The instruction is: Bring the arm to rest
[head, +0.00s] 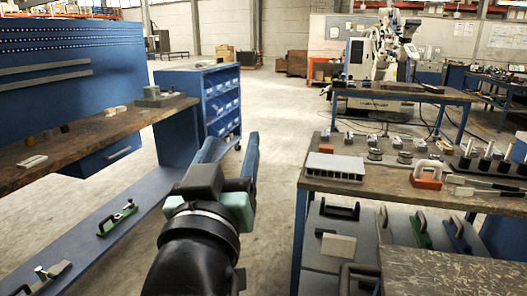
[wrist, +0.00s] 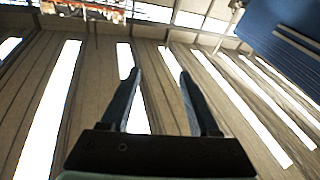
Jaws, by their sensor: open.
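My arm rises from the bottom middle of the head view and points forward over the aisle between two benches. My gripper (head: 232,148) is at its end, with blue fingers apart and nothing visible between them. In the wrist view the gripper (wrist: 155,82) also shows open and empty, its two fingers against the ceiling with bright light strips. The wrist camera looks upward.
A wooden-topped bench (head: 70,146) with small parts runs along the left. A blue drawer cabinet (head: 190,84) stands beyond it. At the right, a workbench (head: 330,187) carries blocks and fixtures. The concrete floor (head: 275,110) ahead is clear.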

